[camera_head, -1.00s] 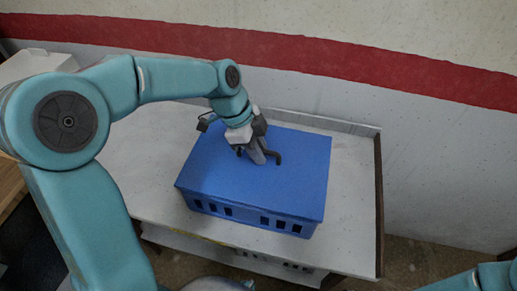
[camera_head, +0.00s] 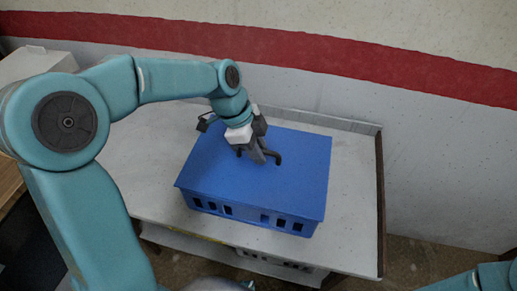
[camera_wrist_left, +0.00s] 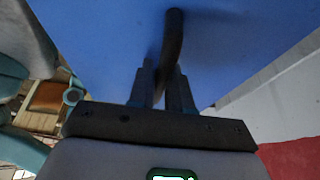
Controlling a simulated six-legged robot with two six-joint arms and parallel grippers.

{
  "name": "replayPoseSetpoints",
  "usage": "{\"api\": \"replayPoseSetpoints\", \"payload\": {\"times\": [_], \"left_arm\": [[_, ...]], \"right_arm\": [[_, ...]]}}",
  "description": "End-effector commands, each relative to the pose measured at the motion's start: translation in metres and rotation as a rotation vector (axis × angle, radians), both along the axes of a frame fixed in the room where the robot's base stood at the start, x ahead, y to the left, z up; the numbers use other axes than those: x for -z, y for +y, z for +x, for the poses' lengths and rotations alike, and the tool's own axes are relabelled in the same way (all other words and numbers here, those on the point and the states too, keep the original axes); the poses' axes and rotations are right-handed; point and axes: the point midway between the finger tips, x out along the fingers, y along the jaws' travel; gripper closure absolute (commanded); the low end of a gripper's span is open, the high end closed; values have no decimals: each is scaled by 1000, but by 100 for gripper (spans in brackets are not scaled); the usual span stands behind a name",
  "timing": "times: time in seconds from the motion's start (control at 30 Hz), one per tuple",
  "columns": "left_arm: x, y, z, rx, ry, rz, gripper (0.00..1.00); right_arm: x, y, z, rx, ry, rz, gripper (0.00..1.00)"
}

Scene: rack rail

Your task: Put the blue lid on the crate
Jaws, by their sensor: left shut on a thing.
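The blue lid (camera_head: 225,170) lies over the top of the blue crate (camera_head: 250,215) in the head view, and its edges line up closely with the crate's walls. The crate stands on the grey table and shows square openings along its front side. My left gripper (camera_head: 262,158) is shut on the dark handle in the middle of the lid. In the left wrist view the gripper's fingers (camera_wrist_left: 163,90) close around the handle, with the blue lid (camera_wrist_left: 240,50) filling the upper part. My right gripper is out of view; only a bit of that arm shows at the lower right.
The grey table (camera_head: 350,200) has free room right of the crate and on its left. A raised ledge (camera_head: 330,122) runs along its back, near the wall with a red stripe. A lower shelf shows under the table's front edge. A white box (camera_head: 35,64) stands at the far left.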

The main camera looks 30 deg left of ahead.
Motion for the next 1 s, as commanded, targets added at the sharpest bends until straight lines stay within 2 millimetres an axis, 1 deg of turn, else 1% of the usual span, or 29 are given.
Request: {"api": "replayPoseSetpoints", "payload": {"times": [0.03,0.07,0.1,0.13,0.4,0.47,0.53,0.67,0.9,1.0], "left_arm": [[0,0,0,0,-1,0,78],[0,0,0,0,-1,0,68],[0,0,0,0,-1,0,55],[0,0,0,0,-1,0,52],[0,0,0,0,0,0,52],[-3,1,0,0,0,0,52],[-10,4,0,-1,-3,1,52],[-35,14,-2,-3,-7,1,52],[-96,38,-9,-3,-7,1,52],[-117,47,-11,-2,-4,1,52]], "right_arm": [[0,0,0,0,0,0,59],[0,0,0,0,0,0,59],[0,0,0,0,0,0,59],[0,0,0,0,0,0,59],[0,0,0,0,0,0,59],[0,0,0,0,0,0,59],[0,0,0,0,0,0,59],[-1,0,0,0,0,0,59],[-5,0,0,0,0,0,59],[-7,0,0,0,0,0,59]]}}
